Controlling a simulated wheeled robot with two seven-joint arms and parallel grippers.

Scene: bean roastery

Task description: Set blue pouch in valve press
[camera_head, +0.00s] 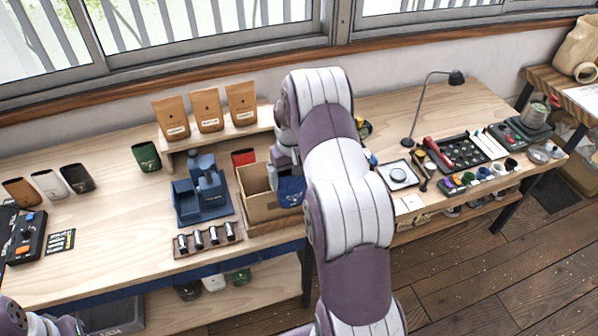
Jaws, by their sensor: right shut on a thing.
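The blue pouch (291,191) is dark blue and shows beside my right arm, at the right part of the open cardboard box. My right gripper (287,168) is shut on its upper part; my own arm hides much of the grip. I cannot tell whether the pouch touches the box. The valve press (203,192) is a blue block-like device on the bench, left of the box and apart from the pouch. My left gripper is out of view; only part of my left arm shows at the bottom left.
The cardboard box (257,207) stands between press and pouch. A rack of metal cylinders (208,240) lies in front of the press. Brown bags (207,110) stand on a shelf behind. A green pouch (146,157) stands to the left. Bare bench lies left of the press.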

